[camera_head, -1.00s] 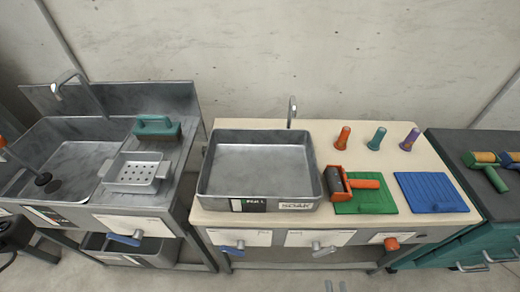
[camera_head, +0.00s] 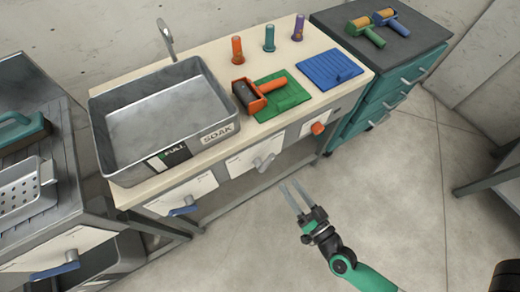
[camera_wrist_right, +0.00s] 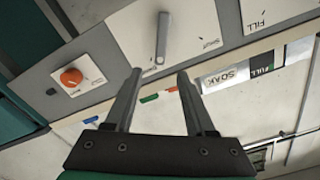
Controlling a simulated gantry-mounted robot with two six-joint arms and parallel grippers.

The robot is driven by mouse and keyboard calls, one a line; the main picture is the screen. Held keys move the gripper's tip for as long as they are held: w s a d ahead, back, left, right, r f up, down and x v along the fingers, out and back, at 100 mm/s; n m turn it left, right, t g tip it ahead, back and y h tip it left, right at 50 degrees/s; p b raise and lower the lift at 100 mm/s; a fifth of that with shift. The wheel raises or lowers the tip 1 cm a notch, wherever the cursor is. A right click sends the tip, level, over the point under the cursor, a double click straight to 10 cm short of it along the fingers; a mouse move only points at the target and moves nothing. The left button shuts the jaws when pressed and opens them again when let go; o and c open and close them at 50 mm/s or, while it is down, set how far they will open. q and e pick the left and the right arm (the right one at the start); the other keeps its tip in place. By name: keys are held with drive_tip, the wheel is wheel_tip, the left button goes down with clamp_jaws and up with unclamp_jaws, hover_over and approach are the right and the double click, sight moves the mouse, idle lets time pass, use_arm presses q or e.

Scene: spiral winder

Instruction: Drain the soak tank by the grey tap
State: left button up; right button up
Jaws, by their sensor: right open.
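The grey soak tank (camera_head: 128,160) sits on the pale worktop, its front labels reading FULL and SOAK. The grey tap (camera_head: 265,162) is on a white panel of the bench front, below the SOAK label; its lever also shows in the right wrist view (camera_wrist_right: 162,38), just beyond my fingertips. My right gripper (camera_head: 290,188) is open and empty, in front of the bench and below and to the right of the grey tap, apart from it. In the wrist view my right gripper (camera_wrist_right: 160,76) has its fingers spread. My left gripper is out of view.
A blue tap (camera_head: 184,208) is left of the grey one on the bench front. An orange knob (camera_head: 318,128) is to the right and also shows in the wrist view (camera_wrist_right: 71,77). Floor in front is clear.

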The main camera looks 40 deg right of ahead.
sight(272, 161)
drive_tip(key=w, duration=0.4)
drive_tip(key=w+d, duration=0.1)
drive_tip(key=w, duration=0.2)
drive_tip(key=w+d, duration=0.1)
drive_tip(key=w, duration=0.3)
drive_tip(key=shift+w+d+r+b, duration=0.1)
drive_tip(key=shift+w+d+b, duration=0.05)
drive_tip(key=shift+w+b, duration=0.2)
drive_tip(key=shift+s, duration=0.1)
clamp_jaws()
idle(0.8)
